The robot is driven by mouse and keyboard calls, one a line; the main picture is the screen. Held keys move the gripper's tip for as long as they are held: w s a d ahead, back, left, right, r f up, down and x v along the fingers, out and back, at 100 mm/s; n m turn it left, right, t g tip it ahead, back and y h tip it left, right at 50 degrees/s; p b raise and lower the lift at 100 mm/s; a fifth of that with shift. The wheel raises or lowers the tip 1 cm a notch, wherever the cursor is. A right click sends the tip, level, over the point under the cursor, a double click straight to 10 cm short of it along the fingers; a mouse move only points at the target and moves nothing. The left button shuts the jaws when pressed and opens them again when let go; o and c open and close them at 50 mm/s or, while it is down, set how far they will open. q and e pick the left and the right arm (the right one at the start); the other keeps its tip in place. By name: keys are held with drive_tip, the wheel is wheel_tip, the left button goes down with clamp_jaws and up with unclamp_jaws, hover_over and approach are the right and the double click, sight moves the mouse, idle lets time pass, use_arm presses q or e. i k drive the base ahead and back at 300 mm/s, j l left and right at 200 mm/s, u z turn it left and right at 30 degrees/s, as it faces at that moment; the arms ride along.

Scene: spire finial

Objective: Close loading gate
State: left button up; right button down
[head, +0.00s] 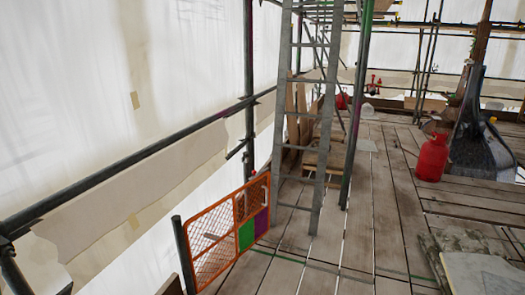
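The loading gate (228,232) is in the lower left of the head view. It has an orange frame with mesh panels, plus a green panel and a purple panel toward its right end. It stands upright near the left edge of the plank deck. Its near end is beside a short dark post (184,256), and its far end is near a tall scaffold upright (249,90). I cannot tell whether the gate is latched. Neither of my grippers is in view.
A metal ladder (327,120) stands on the deck right of the gate, by a green upright (356,100). A red gas bottle (432,158) and a dark spire (480,130) stand at the right. Slabs (470,262) lie at lower right. The middle planks (375,215) are mostly clear.

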sight(246, 235)
drive_tip(key=i, duration=1.75)
drive_tip(key=i+l+u, duration=0.1)
drive_tip(key=i, duration=1.65)
drive_tip(key=u, duration=0.3)
